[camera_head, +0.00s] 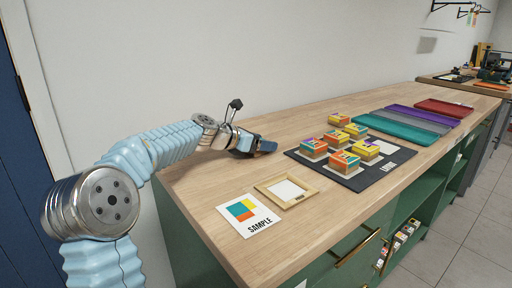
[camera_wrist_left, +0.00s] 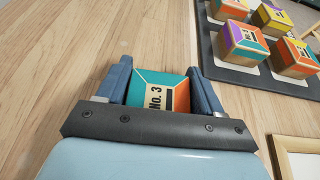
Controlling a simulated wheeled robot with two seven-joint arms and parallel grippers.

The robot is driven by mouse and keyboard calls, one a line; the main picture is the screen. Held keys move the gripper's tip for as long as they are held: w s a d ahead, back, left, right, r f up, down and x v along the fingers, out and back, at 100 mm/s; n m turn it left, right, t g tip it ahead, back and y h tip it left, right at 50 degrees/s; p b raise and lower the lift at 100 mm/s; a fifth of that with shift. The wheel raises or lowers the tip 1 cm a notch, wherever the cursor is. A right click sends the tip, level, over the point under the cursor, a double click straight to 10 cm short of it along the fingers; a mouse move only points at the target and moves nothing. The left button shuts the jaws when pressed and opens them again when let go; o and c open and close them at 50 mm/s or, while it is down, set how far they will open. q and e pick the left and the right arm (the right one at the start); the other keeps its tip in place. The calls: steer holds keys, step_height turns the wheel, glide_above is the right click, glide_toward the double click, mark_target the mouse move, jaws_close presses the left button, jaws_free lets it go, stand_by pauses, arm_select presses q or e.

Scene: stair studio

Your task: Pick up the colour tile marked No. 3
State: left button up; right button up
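In the left wrist view, the colour tile marked No. 3 (camera_wrist_left: 158,92), with teal, orange and cream parts, sits between the two blue fingers of my left gripper (camera_wrist_left: 162,88). Both fingers appear to touch its sides, so the gripper looks shut on it. In the head view my left gripper (camera_head: 262,147) is over the bench's back left part, left of the dark mat; the tile is hidden there. Its height above the wood is hard to tell. My right gripper is not in view.
Several coloured tiles (camera_head: 345,161) stand on the dark mat (camera_head: 383,171). A wooden frame (camera_head: 270,199) and a SAMPLE card (camera_head: 262,226) lie at the front left of the bench. Teal (camera_head: 394,128), grey, purple (camera_head: 424,117) and red (camera_head: 444,108) trays lie farther right. A wall runs behind.

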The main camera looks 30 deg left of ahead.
arm_select(q)
steer(key=c, duration=0.4)
steer(key=shift+r, duration=0.1)
